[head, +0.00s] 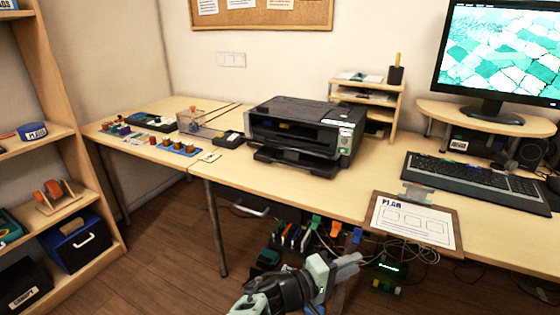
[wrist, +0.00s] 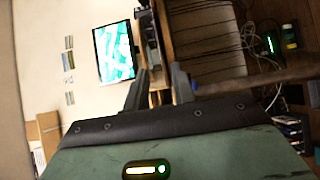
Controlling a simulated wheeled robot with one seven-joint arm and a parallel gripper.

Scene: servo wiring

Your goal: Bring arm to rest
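My arm reaches in from the bottom of the head view, low in front of the desk. My gripper (head: 348,264) is below the desk's front edge, close to the cables under it. In the wrist view my gripper's (wrist: 158,86) two dark fingers stand apart. Nothing shows held between them; only the background desk is seen in the gap. The wrist picture is turned on its side, with the monitor (wrist: 114,52) at left and the cables at right.
The desk (head: 300,187) carries a printer (head: 305,130), a keyboard (head: 475,180) and a clipboard (head: 415,220) over its front edge. Cables and small devices (head: 388,268) hang or lie beneath. A shelf unit (head: 60,100) stands at left. The floor (head: 170,265) between is clear.

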